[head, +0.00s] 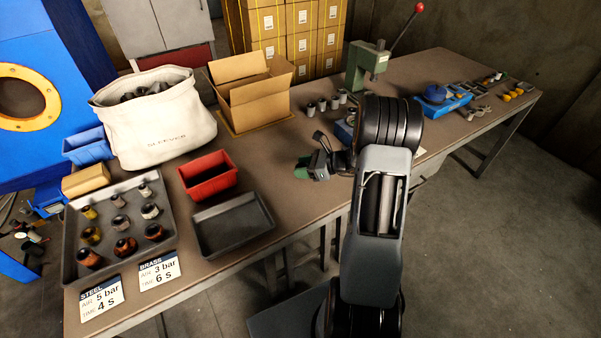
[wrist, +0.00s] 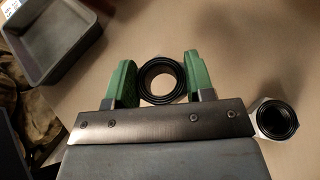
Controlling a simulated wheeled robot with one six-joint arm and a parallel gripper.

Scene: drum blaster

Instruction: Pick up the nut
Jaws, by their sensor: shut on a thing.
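In the wrist view, my gripper (wrist: 160,75) has its two green fingers on either side of a dark, ring-shaped nut (wrist: 147,83) and is shut on it. I look down into the nut's round, threaded opening. In the head view, my gripper (head: 313,170) is low over the table, right of the empty grey tray; the held nut cannot be made out there. A second nut (wrist: 271,118), with a pale outside and dark bore, stands apart on the table to the right in the wrist view.
The empty grey tray (head: 263,221) lies near the table's front edge, beside a red bin (head: 208,182). A larger tray (head: 72,238) holds several fittings. A cardboard box (head: 262,101), a white sack (head: 160,135) and a green lever press (head: 358,68) stand behind.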

